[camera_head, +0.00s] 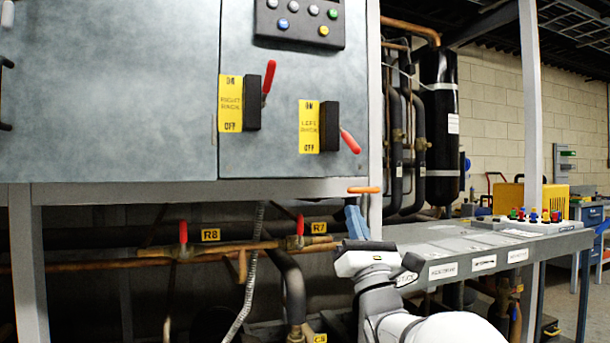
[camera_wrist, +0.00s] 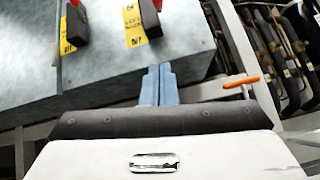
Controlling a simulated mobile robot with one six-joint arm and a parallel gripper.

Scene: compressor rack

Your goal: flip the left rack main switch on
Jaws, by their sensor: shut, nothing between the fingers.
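The left rack main switch (camera_head: 329,127) is a black block with a red-tipped lever (camera_head: 350,142) on the grey cabinet, beside a yellow plate (camera_head: 309,127) marked ON at the top and OFF at the bottom. Its lever points down to the right, towards the OFF end. In the wrist view the switch (camera_wrist: 150,18) is at the top, partly cut off. The right rack switch (camera_head: 253,103) is to its left, with its red lever (camera_head: 268,78) pointing up. My gripper (camera_head: 355,212) has blue fingers, shut and empty, below the cabinet's lower right corner and apart from the switch.
An orange handle (camera_head: 363,190) is close to my fingertips. Copper pipes with red valve levers (camera_head: 183,231) run below the cabinet. A grey bench (camera_head: 440,237) stands to the right. A button panel (camera_head: 300,22) is above the switches.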

